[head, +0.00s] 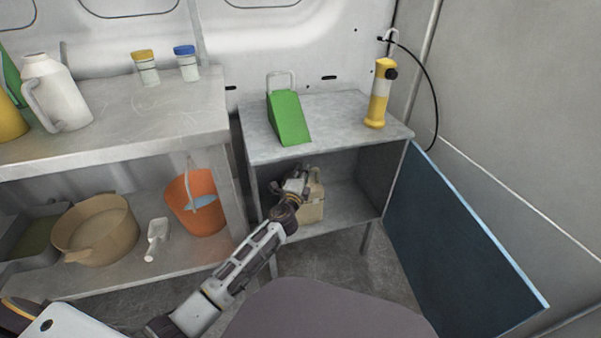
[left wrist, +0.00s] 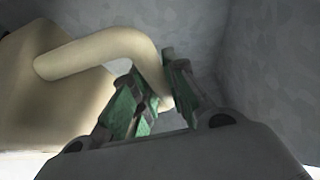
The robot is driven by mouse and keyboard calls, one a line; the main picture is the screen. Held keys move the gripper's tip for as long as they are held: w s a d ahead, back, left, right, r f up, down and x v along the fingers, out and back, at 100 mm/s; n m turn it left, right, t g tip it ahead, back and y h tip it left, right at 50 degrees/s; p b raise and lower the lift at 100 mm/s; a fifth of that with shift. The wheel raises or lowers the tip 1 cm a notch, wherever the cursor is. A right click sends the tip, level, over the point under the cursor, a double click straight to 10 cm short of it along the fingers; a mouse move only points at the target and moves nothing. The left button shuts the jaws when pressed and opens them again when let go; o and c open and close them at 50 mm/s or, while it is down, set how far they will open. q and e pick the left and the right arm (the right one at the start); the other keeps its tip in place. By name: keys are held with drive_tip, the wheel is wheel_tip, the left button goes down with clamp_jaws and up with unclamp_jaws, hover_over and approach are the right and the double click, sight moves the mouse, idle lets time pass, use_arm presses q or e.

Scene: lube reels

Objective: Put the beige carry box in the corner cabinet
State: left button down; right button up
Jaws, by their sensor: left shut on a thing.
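The beige carry box (head: 313,207) is inside the grey corner cabinet (head: 352,203), on its left side, partly hidden behind my left gripper. My left gripper (head: 297,177) reaches into the cabinet from the front. In the left wrist view my left gripper (left wrist: 152,100) is shut on the bent handle of the beige box (left wrist: 75,92), with the box body at the left. I cannot tell whether the box rests on the cabinet floor. The blue cabinet door (head: 460,245) stands wide open to the right. My right gripper is not in view.
A green wedge-shaped thing (head: 289,117) and a yellow-and-white cylinder (head: 379,95) stand on the cabinet top. Left of it, a bench (head: 190,105) holds a white jug (head: 58,92) and two small jars; its lower shelf holds an orange bucket (head: 193,205), a tan basin (head: 95,230) and a scoop (head: 157,237).

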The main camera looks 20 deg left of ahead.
use_arm(q)
drive_tip(key=shift+d+r, duration=0.1)
drive_tip(key=shift+r, duration=0.1)
drive_tip(key=shift+f, duration=0.2)
drive_tip(key=c, duration=1.4)
unclamp_jaws()
drive_tip(key=shift+c, duration=0.2)
drive_tip(key=shift+s+r, duration=0.1)
drive_tip(key=shift+s+p, duration=0.4)
drive_tip(key=shift+s, duration=1.15)
drive_tip(key=s+p, duration=0.1)
drive_tip(key=s, duration=0.7)
drive_tip(key=shift+s+d, duration=0.3)
drive_tip(key=shift+s, duration=0.05)
